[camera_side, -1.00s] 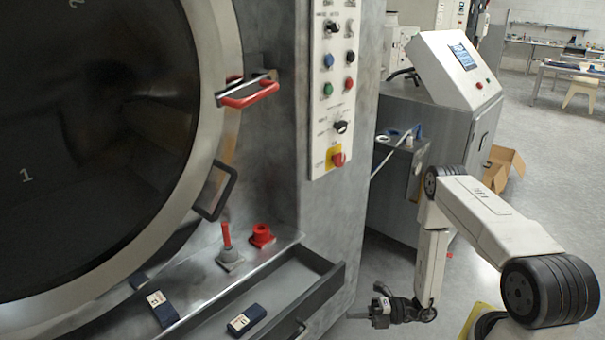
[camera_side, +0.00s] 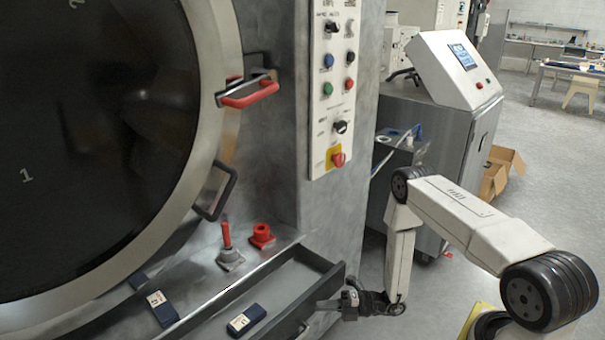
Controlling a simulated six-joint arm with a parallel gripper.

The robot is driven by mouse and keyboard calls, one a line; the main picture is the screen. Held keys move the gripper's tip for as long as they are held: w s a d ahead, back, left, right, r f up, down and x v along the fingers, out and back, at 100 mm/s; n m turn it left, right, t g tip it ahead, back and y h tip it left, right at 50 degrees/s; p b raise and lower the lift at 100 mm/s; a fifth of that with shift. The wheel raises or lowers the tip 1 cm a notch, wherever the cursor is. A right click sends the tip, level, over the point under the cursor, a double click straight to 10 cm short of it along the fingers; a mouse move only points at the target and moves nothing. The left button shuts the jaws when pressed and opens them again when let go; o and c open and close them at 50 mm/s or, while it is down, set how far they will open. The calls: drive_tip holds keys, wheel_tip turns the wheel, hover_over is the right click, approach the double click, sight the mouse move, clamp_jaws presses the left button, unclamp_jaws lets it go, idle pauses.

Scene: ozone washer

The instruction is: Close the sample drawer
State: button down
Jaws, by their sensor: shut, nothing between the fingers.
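The sample drawer (camera_side: 318,303) is pulled out at the bottom of the washer, below the ledge. A dark blue block (camera_side: 246,319) with a pale label lies inside it. The drawer's dark handle (camera_side: 303,328) shows on its front at the bottom edge of the picture. My gripper (camera_side: 322,305) is shut and empty. It points left, with its tips at the drawer's front panel, to the right of the handle. I cannot tell whether the tips touch the panel.
The ledge above the drawer holds a red-handled lever (camera_side: 228,245), a red fitting (camera_side: 262,236) and another dark block (camera_side: 162,308). The control panel (camera_side: 334,90) rises above. A grey cabinet (camera_side: 455,150) stands behind my arm.

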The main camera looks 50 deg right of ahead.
sight(338, 282)
drive_tip(key=shift+w, duration=0.1)
drive_tip(key=w, duration=1.5)
drive_tip(key=shift+w+r, duration=0.1)
drive_tip(key=shift+w, duration=0.25)
drive_tip(key=shift+w, duration=0.1)
drive_tip(key=shift+s, duration=0.55)
drive_tip(key=s, duration=0.4)
drive_tip(key=shift+d, duration=0.2)
drive_tip(key=v, duration=0.9)
drive_tip(key=shift+s+d, duration=0.1)
drive_tip(key=shift+s, duration=0.1)
